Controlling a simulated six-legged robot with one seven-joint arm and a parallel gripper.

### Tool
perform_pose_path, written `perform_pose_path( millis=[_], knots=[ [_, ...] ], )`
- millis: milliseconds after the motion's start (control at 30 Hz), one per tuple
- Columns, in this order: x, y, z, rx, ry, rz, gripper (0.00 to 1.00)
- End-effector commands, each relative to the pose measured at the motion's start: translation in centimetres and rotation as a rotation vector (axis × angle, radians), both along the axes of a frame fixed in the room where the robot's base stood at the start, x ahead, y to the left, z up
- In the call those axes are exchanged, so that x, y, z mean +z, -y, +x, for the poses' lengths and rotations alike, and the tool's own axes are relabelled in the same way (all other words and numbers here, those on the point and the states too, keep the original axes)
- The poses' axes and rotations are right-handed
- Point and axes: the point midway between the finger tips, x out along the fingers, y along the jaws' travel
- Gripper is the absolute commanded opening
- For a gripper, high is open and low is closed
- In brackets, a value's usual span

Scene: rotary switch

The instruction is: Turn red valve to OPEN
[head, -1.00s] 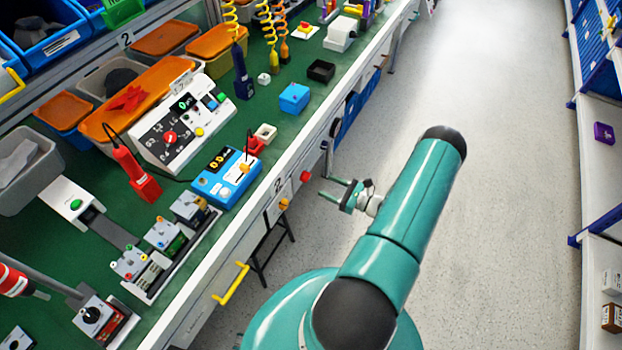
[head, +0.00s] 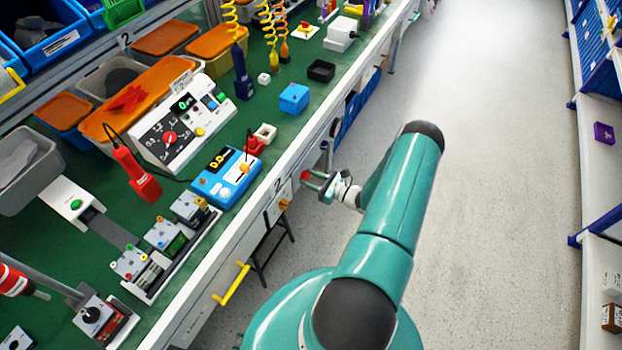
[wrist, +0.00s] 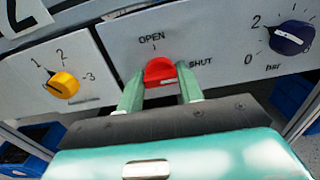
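The red valve (wrist: 159,72) is a round red knob on a light panel (wrist: 204,45) marked OPEN above it and SHUT to its right. My gripper (wrist: 160,88) is open, with one green finger at each side of the knob's lower part. I cannot tell whether the fingers touch it. In the head view my gripper (head: 309,181) is at the bench front, with the red valve (head: 305,174) between its fingertips.
A yellow knob (wrist: 65,84) with a 1-2-3 scale is left of the valve in the wrist view. A dark blue knob (wrist: 291,38) marked bar is to the right. The green bench top (head: 75,235) holds several devices. The floor (head: 490,200) to the right is clear.

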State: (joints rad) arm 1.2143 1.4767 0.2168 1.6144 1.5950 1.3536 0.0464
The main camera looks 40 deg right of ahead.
Motion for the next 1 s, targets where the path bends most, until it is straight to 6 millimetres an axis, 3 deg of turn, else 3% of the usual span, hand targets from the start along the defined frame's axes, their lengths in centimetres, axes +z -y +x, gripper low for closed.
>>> perform_pose_path(
  millis=[467,1000],
  knots=[
    [-0.01,0.03,-0.09,-0.001,0.025,-0.072,0.14],
    [-0.03,-0.08,-0.20,-0.001,0.174,-0.487,0.14]
  ],
)
